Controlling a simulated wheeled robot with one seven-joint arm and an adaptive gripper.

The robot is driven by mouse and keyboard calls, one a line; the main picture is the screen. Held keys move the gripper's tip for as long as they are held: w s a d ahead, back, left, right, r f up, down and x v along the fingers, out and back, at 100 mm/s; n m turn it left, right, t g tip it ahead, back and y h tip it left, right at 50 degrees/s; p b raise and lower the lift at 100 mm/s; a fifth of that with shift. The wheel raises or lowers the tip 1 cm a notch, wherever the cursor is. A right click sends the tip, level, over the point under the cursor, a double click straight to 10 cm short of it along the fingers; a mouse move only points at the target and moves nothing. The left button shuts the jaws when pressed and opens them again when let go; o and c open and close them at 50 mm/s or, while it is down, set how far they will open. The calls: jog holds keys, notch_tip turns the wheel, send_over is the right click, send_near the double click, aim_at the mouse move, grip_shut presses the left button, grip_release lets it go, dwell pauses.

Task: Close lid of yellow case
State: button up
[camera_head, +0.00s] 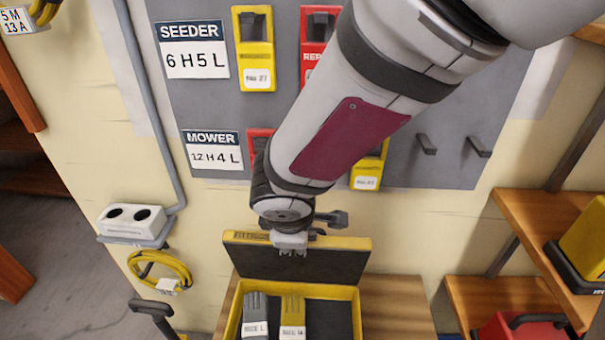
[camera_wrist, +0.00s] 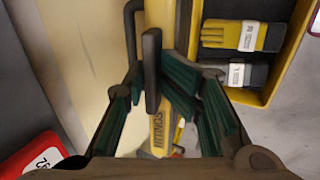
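The yellow case (camera_head: 357,301) stands open on a wooden surface. Its lid (camera_head: 335,263) is upright at the back, dark inside with a yellow edge. Grey gloves (camera_head: 255,312) and yellow gloves (camera_head: 292,312) with white tags lie in the case. I cannot tell whether the fingers touch the lid.
A grey wall panel (camera_head: 450,115) with signs and hanging yellow and red items is behind. A white box (camera_head: 133,220) and coiled yellow cable (camera_head: 160,268) are at left. Shelves at right hold another yellow case (camera_head: 588,235) and a red case (camera_head: 515,328).

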jog(key=s+r+p, duration=0.4)
jog(key=s+r, duration=0.2)
jog(key=s, duration=0.3)
jog(key=shift+a+r+p, duration=0.15)
jog(key=shift+r+p, duration=0.15)
jog(key=shift+r, duration=0.05)
dwell(0.8)
dwell(0.9)
jog(key=s+d+r+m+h+p, duration=0.2)
jog(key=d+r+m+p, duration=0.3)
jog(key=d+r+m, duration=0.7)
jog(key=s+d+r+m+g+y+p, duration=0.1)
jog(key=s+d+r+m+p, duration=0.4)
jog(key=s+d+r, duration=0.5)
jog(key=shift+s+d+r+m+y, duration=0.35)
jog(key=shift+s+r+y, duration=0.25)
jog(key=shift+s+r, duration=0.3)
jog(key=shift+f, duration=0.1)
